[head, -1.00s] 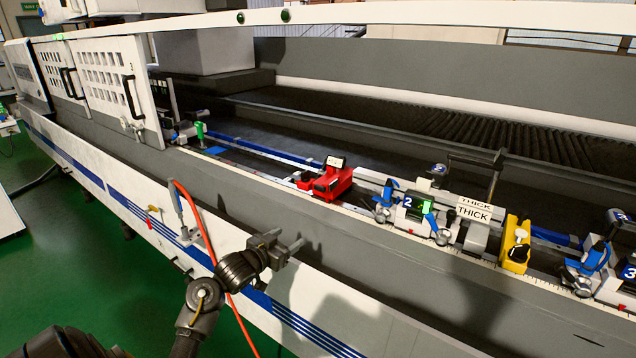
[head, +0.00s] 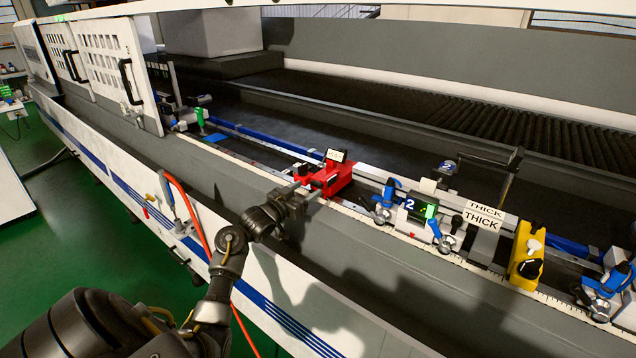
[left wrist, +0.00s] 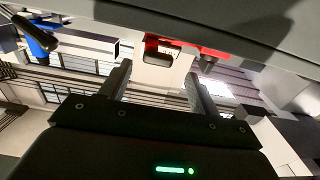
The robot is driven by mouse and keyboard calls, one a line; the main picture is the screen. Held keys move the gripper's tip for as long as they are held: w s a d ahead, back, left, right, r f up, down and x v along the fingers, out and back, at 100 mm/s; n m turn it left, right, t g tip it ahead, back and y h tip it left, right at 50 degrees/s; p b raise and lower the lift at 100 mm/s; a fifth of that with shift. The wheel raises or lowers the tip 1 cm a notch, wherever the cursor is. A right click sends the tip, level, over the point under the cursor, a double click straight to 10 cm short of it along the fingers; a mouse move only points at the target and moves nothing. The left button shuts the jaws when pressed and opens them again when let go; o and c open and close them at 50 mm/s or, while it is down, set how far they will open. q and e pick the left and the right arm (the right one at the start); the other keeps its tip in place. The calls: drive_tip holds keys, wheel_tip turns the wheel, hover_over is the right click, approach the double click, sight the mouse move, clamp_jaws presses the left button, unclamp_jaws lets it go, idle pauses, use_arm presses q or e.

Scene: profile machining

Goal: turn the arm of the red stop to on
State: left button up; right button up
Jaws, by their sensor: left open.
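The red stop (head: 338,181) sits on the machine's rail near the middle of the head view, with a small black-and-white plate on top. My left gripper (head: 311,190) is open just to the left of and in front of the red stop. It overlaps the stop's near end in the picture, and I cannot tell whether it touches. In the left wrist view, a red part (left wrist: 185,48) shows beyond the open fingers (left wrist: 160,88), with nothing between them. The stop's arm is not clear in either view. My right gripper is not in view.
A blue-and-white clamp unit marked 2 (head: 408,206), a THICK sign (head: 482,219) and a yellow stop (head: 526,252) stand to the right along the rail. A green-handled part (head: 201,122) is at the left. An orange hose (head: 187,200) hangs in front of the machine.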

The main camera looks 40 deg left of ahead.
sight(315, 184)
use_arm(q)
drive_tip(key=w, duration=0.4)
drive_tip(key=shift+w+d+r, duration=0.1)
drive_tip(key=shift+w+d, duration=0.05)
drive_tip(key=shift+w, duration=0.05)
drive_tip(key=shift+w+p, duration=0.3)
drive_tip(key=shift+w, duration=0.35)
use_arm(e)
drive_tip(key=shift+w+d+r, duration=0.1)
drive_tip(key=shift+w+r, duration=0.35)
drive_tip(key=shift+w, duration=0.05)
use_arm(q)
drive_tip(key=shift+c, duration=0.4)
